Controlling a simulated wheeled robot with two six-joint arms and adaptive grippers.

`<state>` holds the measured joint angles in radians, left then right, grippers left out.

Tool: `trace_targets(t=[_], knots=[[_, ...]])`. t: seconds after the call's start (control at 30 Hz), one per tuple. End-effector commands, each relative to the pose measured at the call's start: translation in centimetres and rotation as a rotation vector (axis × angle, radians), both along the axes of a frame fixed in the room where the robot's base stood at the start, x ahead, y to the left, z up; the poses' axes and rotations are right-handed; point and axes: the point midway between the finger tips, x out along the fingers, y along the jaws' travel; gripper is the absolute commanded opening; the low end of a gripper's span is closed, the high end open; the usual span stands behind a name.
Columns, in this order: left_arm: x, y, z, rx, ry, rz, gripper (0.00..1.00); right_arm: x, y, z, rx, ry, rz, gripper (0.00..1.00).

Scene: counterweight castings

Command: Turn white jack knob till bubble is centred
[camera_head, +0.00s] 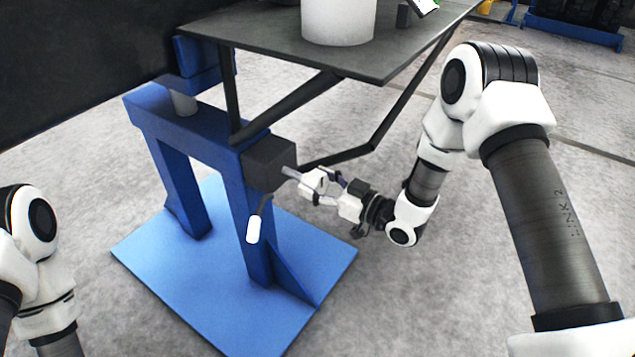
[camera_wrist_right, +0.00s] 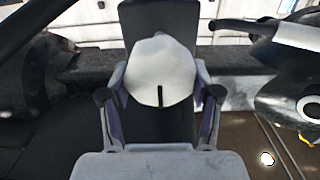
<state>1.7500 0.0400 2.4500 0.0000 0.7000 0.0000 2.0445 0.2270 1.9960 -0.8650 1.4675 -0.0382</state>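The white jack knob (camera_head: 313,181) sits on a grey shaft out of the dark box on the blue stand. In the right wrist view the knob (camera_wrist_right: 161,72) is a rounded white piece with a short black mark at its lower middle. My right gripper (camera_head: 320,186) is at the knob, with one finger on each side. In the right wrist view its fingers (camera_wrist_right: 161,92) appear closed against the knob's sides. My left gripper is out of view.
A white cylinder (camera_head: 338,20) stands on the dark tabletop (camera_head: 265,30), above the knob. Dark braces (camera_head: 345,157) run under the top close to my right gripper. A white-handled crank (camera_head: 254,228) hangs below the dark box (camera_head: 268,165). The blue base plate (camera_head: 185,290) lies on concrete.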

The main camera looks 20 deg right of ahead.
Motion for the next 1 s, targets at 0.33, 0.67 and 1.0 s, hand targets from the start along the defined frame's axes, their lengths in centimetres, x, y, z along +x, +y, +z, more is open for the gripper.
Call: trace_targets(t=[0.33,0.67,1.0], knots=[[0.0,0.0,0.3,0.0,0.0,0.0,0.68,0.0,0.0,0.1,0.021,0.017,0.0,0.28],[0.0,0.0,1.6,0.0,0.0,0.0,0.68,0.1,-0.1,0.3,0.158,0.122,0.0,0.28],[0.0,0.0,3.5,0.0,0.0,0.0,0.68,0.2,-0.2,0.2,0.401,0.313,0.0,0.28]])
